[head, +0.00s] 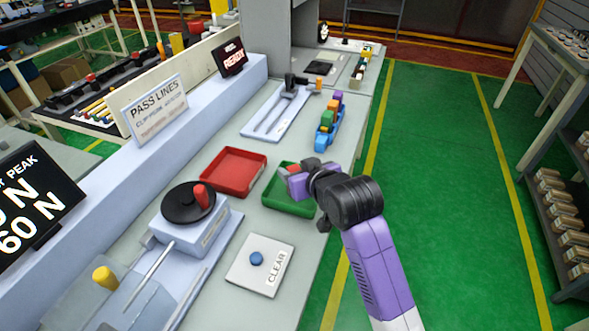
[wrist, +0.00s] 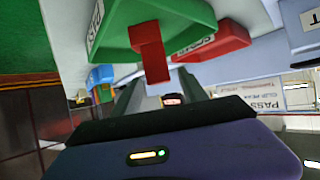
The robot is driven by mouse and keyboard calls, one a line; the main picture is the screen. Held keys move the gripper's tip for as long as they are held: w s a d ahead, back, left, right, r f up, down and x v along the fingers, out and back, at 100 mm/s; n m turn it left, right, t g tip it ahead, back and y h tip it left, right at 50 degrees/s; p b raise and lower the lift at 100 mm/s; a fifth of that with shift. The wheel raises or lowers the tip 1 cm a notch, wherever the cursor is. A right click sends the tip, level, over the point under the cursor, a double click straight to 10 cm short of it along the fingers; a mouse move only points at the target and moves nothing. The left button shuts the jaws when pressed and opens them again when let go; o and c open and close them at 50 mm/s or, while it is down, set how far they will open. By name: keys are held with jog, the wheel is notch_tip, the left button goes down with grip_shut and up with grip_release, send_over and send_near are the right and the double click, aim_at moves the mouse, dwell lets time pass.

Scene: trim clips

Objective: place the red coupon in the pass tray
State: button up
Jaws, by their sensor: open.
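The green tray (head: 300,208) is on the bench beside the red tray, partly hidden by my gripper (head: 293,174). In the wrist view its label appears to read PASS, and the green tray (wrist: 112,22) fills the top. The red coupon (wrist: 151,56) shows just beyond and between my fingertips, overlapping the green tray's edge. My gripper (wrist: 160,78) is open in the wrist view. A red patch by the fingertips in the head view seems to be the coupon. I cannot tell whether the coupon touches a finger or the tray.
The red tray (head: 234,171) stands left of the green tray. A white CLEAR button plate (head: 260,265) is in front, and a machine with a black wheel (head: 188,203) is at the left. A blue rack of coloured blocks (head: 329,128) stands behind. Green floor is open to the right.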

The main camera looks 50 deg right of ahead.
jog(key=p+v, duration=0.4)
jog(key=v, duration=0.7)
jog(key=s+a+f+n+t+y, duration=0.25)
jog(key=s+a+f, duration=0.35)
jog(key=s+a, duration=0.4)
jog(key=s+a+r+n+t+y, duration=0.1)
jog(key=s+a+r+n+y, duration=0.1)
jog(key=s+a, duration=0.6)
jog(key=s, duration=0.4)
jog(key=shift+s+r+y, duration=0.2)
jog(key=shift+r+y, duration=0.05)
jog(key=shift+y, duration=0.1)
jog(key=shift+n, duration=0.25)
jog(key=shift+c, duration=0.4)
